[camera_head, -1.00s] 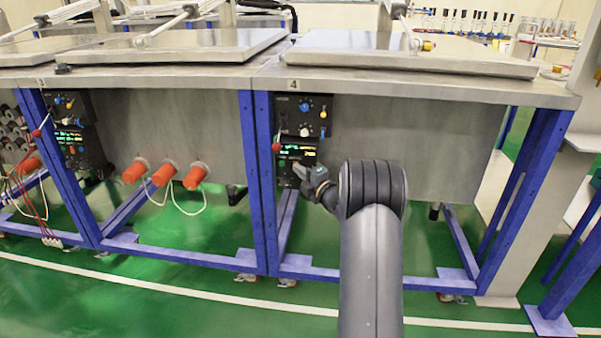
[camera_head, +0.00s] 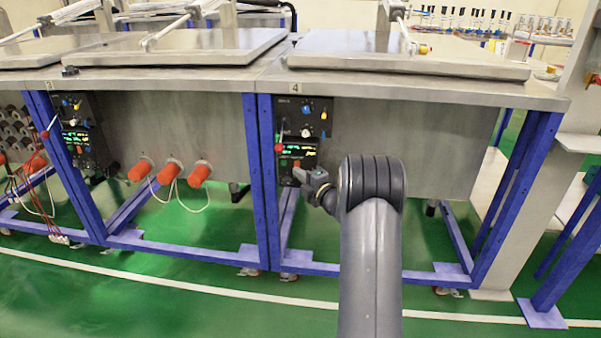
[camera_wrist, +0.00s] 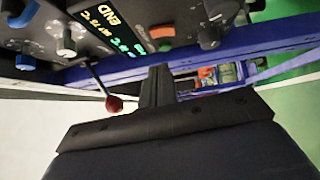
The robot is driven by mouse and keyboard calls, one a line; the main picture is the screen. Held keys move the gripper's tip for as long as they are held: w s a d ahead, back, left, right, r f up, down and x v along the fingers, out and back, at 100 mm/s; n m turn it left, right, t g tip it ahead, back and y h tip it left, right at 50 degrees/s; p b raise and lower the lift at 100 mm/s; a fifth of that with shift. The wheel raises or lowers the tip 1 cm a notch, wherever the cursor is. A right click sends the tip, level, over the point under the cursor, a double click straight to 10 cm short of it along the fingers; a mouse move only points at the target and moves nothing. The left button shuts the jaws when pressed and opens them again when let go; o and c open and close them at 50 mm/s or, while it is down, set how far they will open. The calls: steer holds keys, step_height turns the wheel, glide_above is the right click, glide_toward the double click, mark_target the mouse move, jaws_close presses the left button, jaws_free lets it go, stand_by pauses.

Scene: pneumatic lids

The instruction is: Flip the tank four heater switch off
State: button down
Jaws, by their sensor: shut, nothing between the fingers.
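Tank four's control panel (camera_head: 304,119) hangs under the table marked 4, with a lit controller (camera_head: 297,150) below it. A lever with a red ball (camera_wrist: 114,104) stands left of my fingers. My gripper (camera_wrist: 156,75) is shut and empty, its tips just below the green part. In the head view my gripper (camera_head: 299,175) is at the controller's lower part.
Blue table legs (camera_head: 265,185) stand just left of the panel. The neighbouring tank has its own panel (camera_head: 80,125) and several orange plugs (camera_head: 199,174). A flat metal lid (camera_head: 410,54) lies on tank four. Green floor is open in front.

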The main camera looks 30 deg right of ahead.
steer(key=s+d+p, duration=0.1)
steer(key=s+p, duration=0.1)
steer(key=s, duration=0.8)
steer(key=shift+d+r, duration=0.25)
steer(key=shift+d, duration=0.1)
